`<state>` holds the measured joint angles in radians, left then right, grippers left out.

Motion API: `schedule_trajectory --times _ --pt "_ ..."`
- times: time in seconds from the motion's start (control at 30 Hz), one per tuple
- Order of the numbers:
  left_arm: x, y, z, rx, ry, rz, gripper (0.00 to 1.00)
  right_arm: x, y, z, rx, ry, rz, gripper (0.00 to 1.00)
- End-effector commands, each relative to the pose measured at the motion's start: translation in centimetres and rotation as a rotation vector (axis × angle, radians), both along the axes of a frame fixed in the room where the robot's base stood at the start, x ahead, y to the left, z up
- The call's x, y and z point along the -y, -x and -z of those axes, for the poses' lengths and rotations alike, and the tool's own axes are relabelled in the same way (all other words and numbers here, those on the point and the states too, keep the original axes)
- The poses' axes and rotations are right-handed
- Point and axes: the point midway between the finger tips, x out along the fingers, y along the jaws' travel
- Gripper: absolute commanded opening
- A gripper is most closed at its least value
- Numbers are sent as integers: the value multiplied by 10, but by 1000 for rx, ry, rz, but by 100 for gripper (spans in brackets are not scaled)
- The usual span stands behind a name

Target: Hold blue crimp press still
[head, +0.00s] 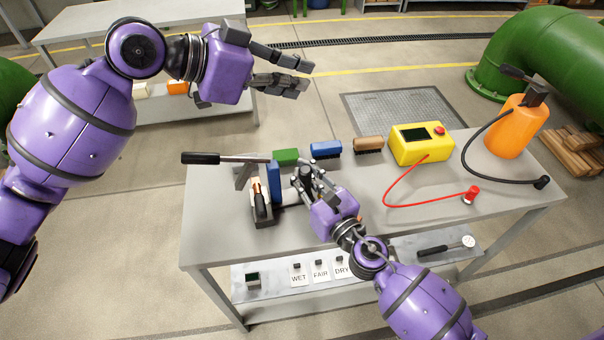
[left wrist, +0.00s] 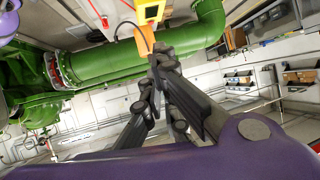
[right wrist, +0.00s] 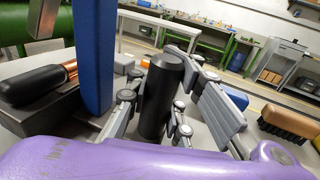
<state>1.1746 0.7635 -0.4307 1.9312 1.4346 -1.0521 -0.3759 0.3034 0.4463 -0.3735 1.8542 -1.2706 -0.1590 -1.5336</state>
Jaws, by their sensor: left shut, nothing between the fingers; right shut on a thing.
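The blue crimp press stands at the left end of the grey table, with a blue upright post (head: 274,182), a dark base (head: 262,216) and a black-handled lever (head: 200,158) reaching left. In the right wrist view the blue post (right wrist: 94,55) is left of the fingers. My right gripper (head: 312,182) is beside the post, shut on a black upright cylinder (right wrist: 160,98). I cannot tell whether the cylinder joins the press. My left gripper (head: 300,78) is raised above and beyond the table, shut and empty; its fingers (left wrist: 160,65) also show in the left wrist view.
Green (head: 286,157), blue (head: 326,149) and brown (head: 368,144) brushes lie behind my right gripper. A yellow tester (head: 420,147) with a red lead and an orange bottle (head: 516,130) stand right. WET, FAIR and DRY cards (head: 320,272) are on the lower shelf.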

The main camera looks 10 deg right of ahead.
Motion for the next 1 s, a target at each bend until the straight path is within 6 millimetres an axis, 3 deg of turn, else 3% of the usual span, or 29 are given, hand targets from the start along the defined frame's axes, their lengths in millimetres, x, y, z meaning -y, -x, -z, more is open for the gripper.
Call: schedule_trajectory --times 0.13,0.27,0.4,0.6,0.8,1.0 --pt "-18 15 24 -10 -308 104 0 0 1 4 -6 1 -1 0" --pt "-62 22 37 -42 -590 155 0 0 1 3 -6 1 0 0" --pt "-124 25 33 -95 -859 168 0 0 1 3 -6 2 0 0" --pt "-186 32 15 -169 -1078 156 0 0 1 3 -5 2 0 0" --pt "-208 35 8 -200 -1148 149 0 0 1 3 -5 2 0 0" --pt "-210 36 22 -203 -1153 149 0 0 1 3 -5 2 0 0"
